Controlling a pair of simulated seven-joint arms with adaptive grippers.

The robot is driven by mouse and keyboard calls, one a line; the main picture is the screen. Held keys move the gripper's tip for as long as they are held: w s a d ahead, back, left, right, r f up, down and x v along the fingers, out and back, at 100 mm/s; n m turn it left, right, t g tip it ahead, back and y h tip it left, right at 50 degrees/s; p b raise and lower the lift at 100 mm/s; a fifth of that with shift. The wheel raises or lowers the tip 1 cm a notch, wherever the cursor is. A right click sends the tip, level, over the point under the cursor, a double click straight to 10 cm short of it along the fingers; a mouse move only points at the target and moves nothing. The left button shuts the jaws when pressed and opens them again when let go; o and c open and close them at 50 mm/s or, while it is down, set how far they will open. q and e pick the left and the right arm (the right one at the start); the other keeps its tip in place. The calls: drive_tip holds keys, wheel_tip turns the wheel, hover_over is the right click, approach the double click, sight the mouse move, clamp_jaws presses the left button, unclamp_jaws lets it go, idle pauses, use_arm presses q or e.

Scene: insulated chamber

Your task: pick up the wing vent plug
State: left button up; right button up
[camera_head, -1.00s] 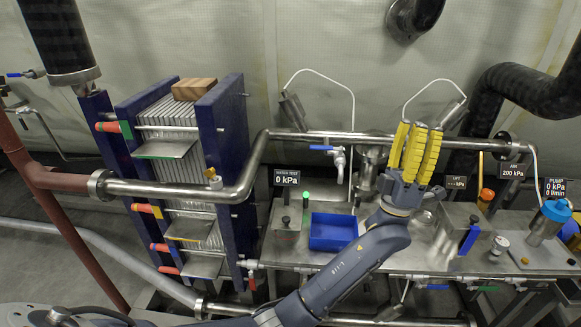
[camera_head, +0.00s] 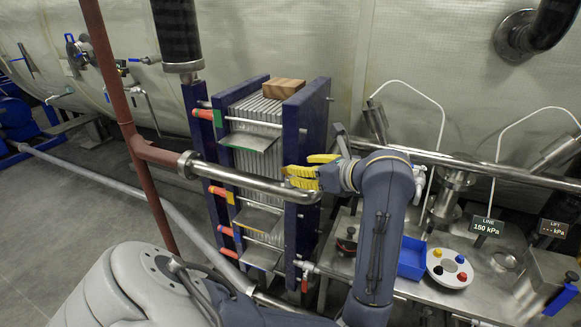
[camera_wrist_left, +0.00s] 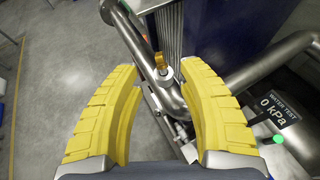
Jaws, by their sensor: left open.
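The wing vent plug (camera_wrist_left: 160,62) is a small brass-yellow wing-shaped piece on a short pale fitting on top of a steel pipe. In the left wrist view it stands ahead, between the fingertips and apparently beyond them. My left gripper (camera_wrist_left: 158,72) has two yellow ribbed fingers spread wide, with nothing held. In the head view the left gripper (camera_head: 303,171) is at the pipe beside the plate stack. I cannot make out the plug there; the gripper seems to cover it. My right gripper is not in view.
The steel pipe (camera_head: 245,181) runs across the front of the blue-ended plate stack (camera_head: 307,130), close to the fingers. A wood block (camera_head: 284,88) tops the stack. A blue bin (camera_head: 412,258) and a round holder with coloured plugs (camera_head: 450,269) are on the bench at right.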

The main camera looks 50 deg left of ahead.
use_arm(q)
drive_tip(key=shift+x, duration=3.7)
clamp_jaws()
